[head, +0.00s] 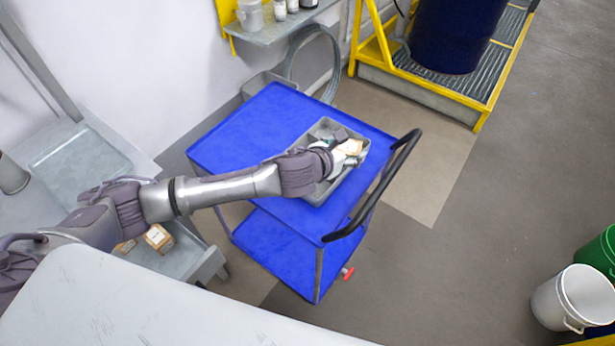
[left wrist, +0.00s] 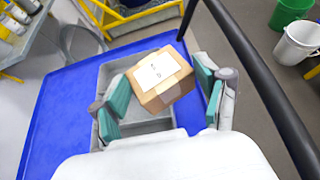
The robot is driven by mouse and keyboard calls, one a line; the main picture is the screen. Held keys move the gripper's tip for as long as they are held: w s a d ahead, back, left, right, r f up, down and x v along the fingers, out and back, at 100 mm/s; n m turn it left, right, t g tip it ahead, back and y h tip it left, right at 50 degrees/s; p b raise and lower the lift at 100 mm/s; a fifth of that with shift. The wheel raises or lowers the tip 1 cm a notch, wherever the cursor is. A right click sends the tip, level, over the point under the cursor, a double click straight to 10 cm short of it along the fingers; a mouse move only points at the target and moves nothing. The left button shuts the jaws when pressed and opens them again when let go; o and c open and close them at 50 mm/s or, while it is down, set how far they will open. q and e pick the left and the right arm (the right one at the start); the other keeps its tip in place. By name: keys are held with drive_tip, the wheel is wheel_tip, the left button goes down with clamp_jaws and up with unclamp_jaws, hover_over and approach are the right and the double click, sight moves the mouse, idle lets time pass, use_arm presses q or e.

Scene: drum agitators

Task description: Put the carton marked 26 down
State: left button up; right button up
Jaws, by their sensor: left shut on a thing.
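My left gripper (head: 342,156) is shut on a small brown carton (head: 350,146), which also shows between the teal finger pads in the left wrist view (left wrist: 160,78). The carton has a white label whose marking is too small to read surely. It sits tilted in the picture, over a grey open tray (head: 318,199) on top of a blue cart (head: 240,135). In the left wrist view, the tray's bare floor (left wrist: 150,127) shows below the carton. Whether the carton touches the tray I cannot tell. My right gripper is in neither view.
The cart's dark push handle (head: 385,185) rises close to the tray's right side. Two more cartons (head: 158,238) are on a grey bench at lower left. The cart's blue top is clear around the tray. White and green buckets (head: 575,298) stand at far right.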

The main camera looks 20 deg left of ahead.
use_arm(q)
drive_tip(key=shift+w+f, duration=0.25)
drive_tip(key=shift+w, duration=0.1)
drive_tip(key=s+a+f, duration=0.1)
drive_tip(key=a+f, duration=0.1)
drive_tip(key=a, duration=0.1)
drive_tip(key=a+f+p, duration=0.1)
drive_tip(key=a+f, duration=0.1)
drive_tip(key=a, duration=0.2)
drive_tip(key=s+a+f+p, duration=0.1)
drive_tip(key=a+f, duration=0.2)
drive_tip(key=a, duration=0.1)
drive_tip(key=shift+s, duration=0.3)
drive_tip(key=shift+f, duration=2.05)
drive_tip(key=o, duration=1.3)
drive_tip(key=shift+f, duration=0.1)
drive_tip(key=shift+c, duration=0.2)
